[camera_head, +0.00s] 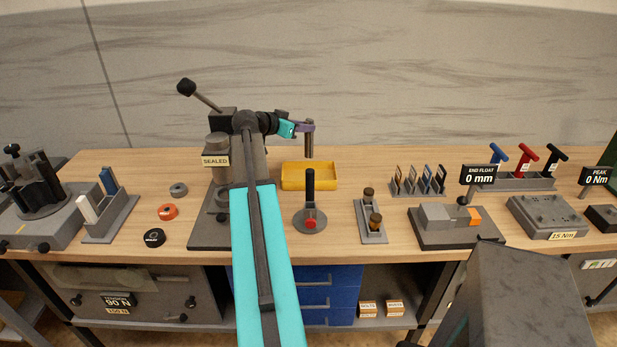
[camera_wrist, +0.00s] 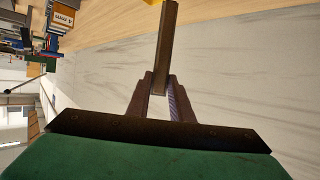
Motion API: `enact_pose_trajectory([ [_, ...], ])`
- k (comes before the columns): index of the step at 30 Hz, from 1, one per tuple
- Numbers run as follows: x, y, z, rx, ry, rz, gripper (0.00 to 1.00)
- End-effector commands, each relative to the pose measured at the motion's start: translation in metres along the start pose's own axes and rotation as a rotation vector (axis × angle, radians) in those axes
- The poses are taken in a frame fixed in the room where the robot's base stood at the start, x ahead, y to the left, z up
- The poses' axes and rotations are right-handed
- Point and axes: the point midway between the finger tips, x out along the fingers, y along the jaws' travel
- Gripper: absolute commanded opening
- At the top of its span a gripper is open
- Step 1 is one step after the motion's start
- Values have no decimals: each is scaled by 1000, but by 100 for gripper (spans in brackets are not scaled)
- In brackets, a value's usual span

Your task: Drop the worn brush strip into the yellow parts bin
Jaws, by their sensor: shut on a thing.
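My gripper (camera_head: 308,126) is at the end of my arm, above the back of the yellow parts bin (camera_head: 310,184). It is shut on a dark brown bar (camera_head: 309,145), which I take to be the worn brush strip. The bar hangs upright, its lower end close above the bin's back rim in the picture; the exact gap is hard to tell. In the wrist view, the two fingers (camera_wrist: 160,88) pinch one end of the bar (camera_wrist: 167,45), and a sliver of yellow bin (camera_wrist: 152,2) shows at the far end. The visible bin floor looks empty.
A black upright handle on a round base (camera_head: 310,208) stands just in front of the bin. A grey fixture with a SEALED label (camera_head: 215,161) stands left of it. A holder with two dark cylinders (camera_head: 371,236) and a rack of plates (camera_head: 418,188) stand right.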

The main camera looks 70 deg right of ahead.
Motion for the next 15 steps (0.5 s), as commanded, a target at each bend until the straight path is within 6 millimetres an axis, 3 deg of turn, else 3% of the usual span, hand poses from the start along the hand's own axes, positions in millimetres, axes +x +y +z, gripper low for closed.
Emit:
enact_pose_trajectory([
  [15, 4, -1, 10, -3, 0, -2, 0],
])
